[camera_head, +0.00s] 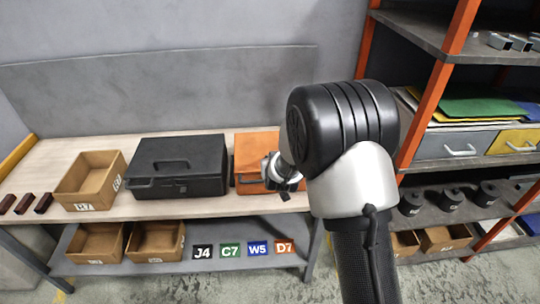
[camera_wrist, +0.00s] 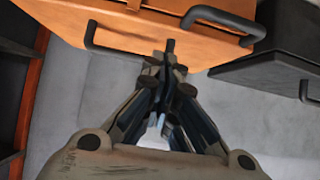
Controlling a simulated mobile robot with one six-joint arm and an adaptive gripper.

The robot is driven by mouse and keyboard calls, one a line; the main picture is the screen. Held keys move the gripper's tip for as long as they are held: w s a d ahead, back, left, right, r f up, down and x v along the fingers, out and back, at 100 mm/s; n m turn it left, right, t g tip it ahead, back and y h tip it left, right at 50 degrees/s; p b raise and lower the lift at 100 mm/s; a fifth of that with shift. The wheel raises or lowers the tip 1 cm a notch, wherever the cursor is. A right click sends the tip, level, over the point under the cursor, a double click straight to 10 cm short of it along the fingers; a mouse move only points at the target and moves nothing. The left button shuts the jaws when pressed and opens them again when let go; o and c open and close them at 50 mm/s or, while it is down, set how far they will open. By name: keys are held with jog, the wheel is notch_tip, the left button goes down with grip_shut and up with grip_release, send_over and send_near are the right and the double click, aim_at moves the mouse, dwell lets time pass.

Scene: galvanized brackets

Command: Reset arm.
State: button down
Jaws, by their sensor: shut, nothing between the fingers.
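My gripper (camera_wrist: 168,60) is shut with nothing in it. In the wrist view its fingertips meet in front of an orange case (camera_wrist: 120,25) with dark handles. The head view shows the orange case (camera_head: 257,150) on the workbench (camera_head: 232,205), partly hidden behind my arm. My gripper (camera_head: 285,188) is small there, at the case's lower right by the bench's front edge. I cannot tell whether it touches the case. My arm's large black joint and white link fill the centre right of the head view.
A black case (camera_head: 180,165) stands left of the orange one, with an open cardboard box (camera_head: 90,180) and dark red brackets (camera_head: 24,204) further left. More boxes and label cards (camera_head: 230,251) lie on the lower shelf. An orange-posted rack (camera_head: 432,100) stands right of my arm.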

jog(key=s+f, duration=0.4)
jog(key=s, duration=0.1)
jog(key=s+d+r+g, duration=0.1)
jog(key=s+d+r, duration=0.1)
jog(key=s+r, duration=0.6)
jog(key=s+d+r+g, duration=0.2)
jog(key=s+r, duration=0.4)
jog(key=r, duration=0.4)
jog(key=s+d+r+g, duration=0.1)
jog(key=s+d+r, duration=0.1)
jog(key=s, duration=0.9)
jog(key=s+d+r+g, duration=0.2)
jog(key=s, duration=1)
jog(key=shift+s+r, duration=0.3)
jog(key=shift+r, duration=0.05)
